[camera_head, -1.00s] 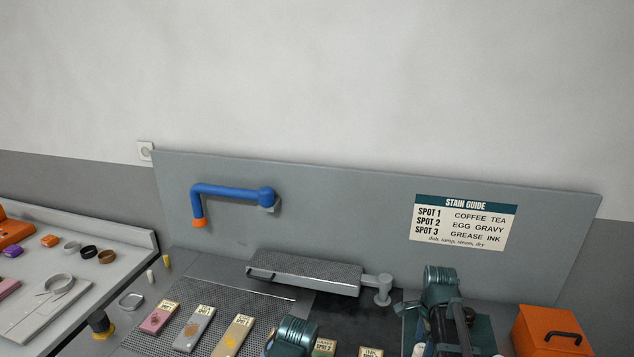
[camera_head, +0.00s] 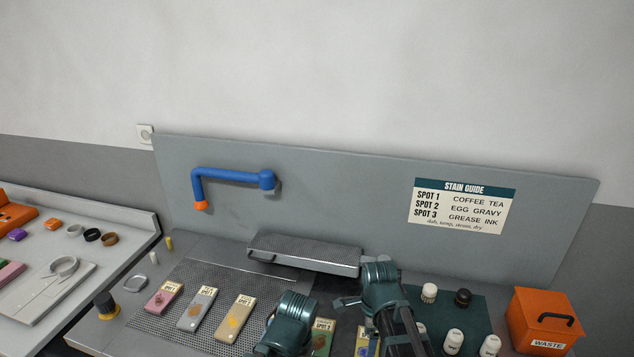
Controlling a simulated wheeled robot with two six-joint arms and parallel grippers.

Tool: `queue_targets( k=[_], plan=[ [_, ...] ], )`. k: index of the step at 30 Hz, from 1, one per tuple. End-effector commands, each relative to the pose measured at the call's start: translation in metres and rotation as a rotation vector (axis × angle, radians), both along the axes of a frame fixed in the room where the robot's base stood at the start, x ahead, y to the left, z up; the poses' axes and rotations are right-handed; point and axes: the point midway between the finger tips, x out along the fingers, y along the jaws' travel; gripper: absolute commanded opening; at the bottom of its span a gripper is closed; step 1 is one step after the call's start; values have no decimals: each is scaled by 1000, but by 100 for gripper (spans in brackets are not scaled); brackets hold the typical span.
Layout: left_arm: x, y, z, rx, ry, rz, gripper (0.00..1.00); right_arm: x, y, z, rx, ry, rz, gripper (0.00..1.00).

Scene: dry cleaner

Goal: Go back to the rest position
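My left gripper (camera_head: 283,325) is low in the middle of the head view, a dark teal body over the workbench. It covers part of the row of stain cards, and its fingers are hidden. No held object shows at either gripper.
Stain cards (camera_head: 234,314) lie on the perforated mat. White- and black-capped bottles (camera_head: 454,342) stand on a dark green mat at right, beside the orange waste bin (camera_head: 545,318). A blue pipe arm (camera_head: 230,176) juts from the back panel. A light side table (camera_head: 98,262) stands left.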

Motion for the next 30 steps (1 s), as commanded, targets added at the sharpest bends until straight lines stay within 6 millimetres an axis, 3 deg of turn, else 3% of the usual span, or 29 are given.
queue_targets(
  k=[17,30],
  plan=[
    [1,2,1,2,-3,5,86,0,10,1,1,1,19,81],
    [8,25,11,28,-45,55,86,11,81,10,19,17,252,81]
  ],
)
